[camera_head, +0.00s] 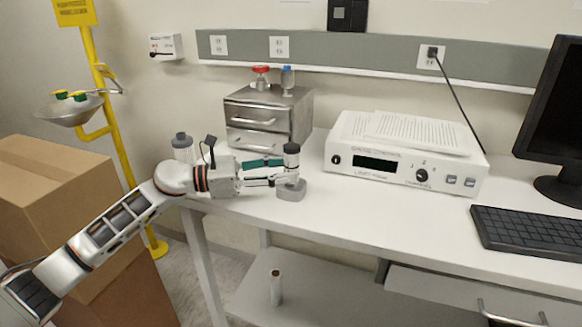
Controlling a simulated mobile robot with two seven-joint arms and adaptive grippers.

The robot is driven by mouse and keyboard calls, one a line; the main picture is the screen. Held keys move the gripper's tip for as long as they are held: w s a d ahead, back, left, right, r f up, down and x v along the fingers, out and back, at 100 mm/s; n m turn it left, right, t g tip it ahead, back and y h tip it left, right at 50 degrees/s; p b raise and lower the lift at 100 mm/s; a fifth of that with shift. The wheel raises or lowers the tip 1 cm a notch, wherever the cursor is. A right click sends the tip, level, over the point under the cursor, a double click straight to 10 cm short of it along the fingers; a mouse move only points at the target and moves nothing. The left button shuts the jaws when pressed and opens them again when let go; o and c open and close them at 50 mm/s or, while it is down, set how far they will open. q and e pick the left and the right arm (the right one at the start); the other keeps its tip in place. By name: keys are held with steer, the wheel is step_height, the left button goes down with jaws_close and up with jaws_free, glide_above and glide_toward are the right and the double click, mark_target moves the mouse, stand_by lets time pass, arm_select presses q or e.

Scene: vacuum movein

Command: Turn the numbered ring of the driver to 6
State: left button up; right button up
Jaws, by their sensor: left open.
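What looks like the driver stands upright on the left part of the white bench: a dark top (291,148), a white band (291,160) below it and a grey block-like base (291,191). Numbers on the band are too small to read. My left gripper (282,181) comes in from the left, open, with its fingertips at the driver's lower body, just above the base. Whether they touch it cannot be told. A green and dark item (262,162) lies behind the gripper, partly hidden. My right gripper is not in view.
A metal drawer box (268,118) stands behind, with a red-topped item and a blue-capped bottle on it. A grey-capped container (182,147) is behind my left wrist. A white instrument (405,155), keyboard (530,232) and monitor (555,120) stand right. Bench front is clear.

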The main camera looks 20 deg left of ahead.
arm_select(q)
steer(key=shift+x, duration=1)
steer(key=shift+c, duration=0.2)
